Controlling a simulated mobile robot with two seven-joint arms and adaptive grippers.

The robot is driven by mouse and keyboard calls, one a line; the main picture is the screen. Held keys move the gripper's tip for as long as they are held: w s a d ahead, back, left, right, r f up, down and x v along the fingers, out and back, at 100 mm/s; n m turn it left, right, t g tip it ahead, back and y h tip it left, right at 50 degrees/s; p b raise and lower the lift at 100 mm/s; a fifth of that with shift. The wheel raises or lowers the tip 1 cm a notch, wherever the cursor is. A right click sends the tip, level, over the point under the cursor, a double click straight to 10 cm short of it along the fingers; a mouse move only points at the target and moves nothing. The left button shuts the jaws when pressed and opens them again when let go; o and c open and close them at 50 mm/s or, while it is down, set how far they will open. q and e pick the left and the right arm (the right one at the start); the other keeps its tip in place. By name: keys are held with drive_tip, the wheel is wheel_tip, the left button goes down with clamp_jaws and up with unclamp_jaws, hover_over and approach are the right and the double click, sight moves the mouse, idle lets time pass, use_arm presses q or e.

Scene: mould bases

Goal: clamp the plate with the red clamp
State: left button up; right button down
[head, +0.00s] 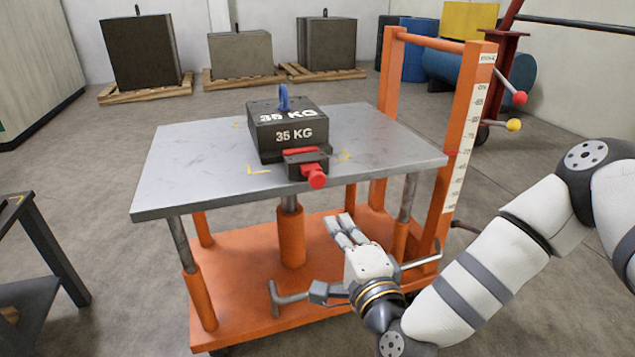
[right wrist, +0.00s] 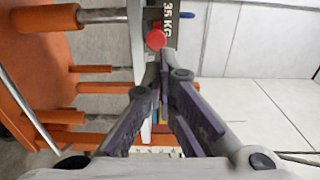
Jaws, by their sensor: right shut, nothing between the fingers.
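The red clamp (head: 305,165) has a dark body and a round red knob and sits at the front edge of the grey metal table plate (head: 200,165). Its knob (right wrist: 156,40) also shows in the right wrist view. A dark block marked 35 KG (head: 287,130) with a blue lifting eye rests on the plate, directly behind the clamp. My right gripper (head: 339,225) is shut and empty, below and in front of the plate's front edge, apart from the clamp. In the right wrist view its fingertips (right wrist: 167,62) are close together near the knob. My left gripper is out of view.
The plate stands on an orange lift cart (head: 240,290) with an upright orange frame (head: 462,140) at the right. A grey T-handle (head: 288,298) is low beside my right gripper. A dark bench (head: 40,245) stands at left. The plate's left side is bare.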

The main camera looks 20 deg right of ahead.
sight(313, 180)
drive_tip(key=w+b, duration=0.1)
drive_tip(key=w, duration=1.2)
drive_tip(key=shift+w, duration=0.2)
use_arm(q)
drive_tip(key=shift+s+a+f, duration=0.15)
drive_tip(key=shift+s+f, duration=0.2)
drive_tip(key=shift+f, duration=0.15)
